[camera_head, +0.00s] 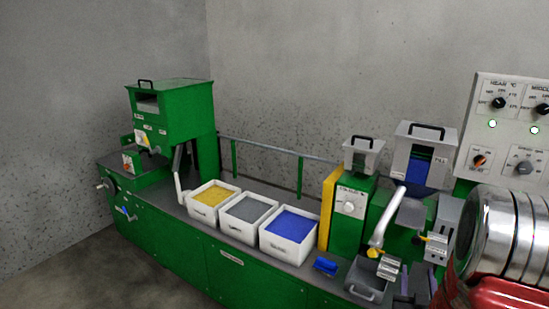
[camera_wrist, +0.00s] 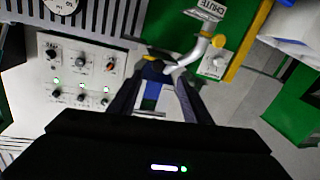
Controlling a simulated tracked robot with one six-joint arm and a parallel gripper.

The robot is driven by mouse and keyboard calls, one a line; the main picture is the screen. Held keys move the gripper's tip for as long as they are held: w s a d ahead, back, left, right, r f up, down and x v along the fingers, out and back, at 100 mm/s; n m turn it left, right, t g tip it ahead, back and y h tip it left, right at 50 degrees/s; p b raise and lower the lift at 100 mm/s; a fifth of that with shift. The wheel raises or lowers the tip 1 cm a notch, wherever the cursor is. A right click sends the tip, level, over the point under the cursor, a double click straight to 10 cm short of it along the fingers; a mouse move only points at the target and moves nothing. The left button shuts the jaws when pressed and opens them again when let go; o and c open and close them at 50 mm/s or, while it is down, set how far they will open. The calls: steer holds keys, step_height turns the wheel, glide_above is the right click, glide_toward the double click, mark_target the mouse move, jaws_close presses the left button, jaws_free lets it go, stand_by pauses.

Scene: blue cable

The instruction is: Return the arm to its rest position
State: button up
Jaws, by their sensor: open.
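My gripper (camera_wrist: 162,76) shows in the wrist view with its two dark fingers spread apart. It is open and I see nothing held between them. A small blue patch (camera_wrist: 152,92) shows beyond the gap between the fingers; I cannot tell what it belongs to. A curved light-grey pipe (camera_wrist: 190,58) with a yellow collar lies just beyond the fingertips in the picture. I cannot tell whether the fingers touch it. In the head view I cannot clearly make out the gripper.
The green bench carries bins of yellow (camera_head: 213,195), grey (camera_head: 249,208) and blue pellets (camera_head: 291,225). The curved pipe (camera_head: 385,222), hopper (camera_head: 419,160) and knob panel (camera_head: 513,130) crowd the right side. A red-and-chrome cylinder (camera_head: 500,240) fills the lower right.

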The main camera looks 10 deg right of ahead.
steer(key=s+a+f+g+y, duration=0.1)
steer(key=s+f+g+y, duration=0.3)
steer(key=f, duration=0.7)
steer(key=s+a+f+g+y, duration=0.1)
steer(key=s+a+f+g, duration=0.15)
steer(key=a+g, duration=0.25)
steer(key=s+a+r+n+y, duration=0.1)
steer(key=s+a+r, duration=0.3)
steer(key=a+r, duration=0.4)
steer(key=s+a+r+n+y, duration=0.1)
steer(key=s+a+r, duration=0.3)
steer(key=a+r, duration=0.4)
steer(key=s+a+r+n+y, duration=0.1)
steer(key=s+a+r, duration=0.3)
steer(key=a+r, duration=0.4)
step_height(320, 180, up, 2)
steer(key=shift+a+r+n+g+y, duration=0.1)
steer(key=shift+a+n+g+y, duration=0.3)
steer(key=shift+n, duration=0.2)
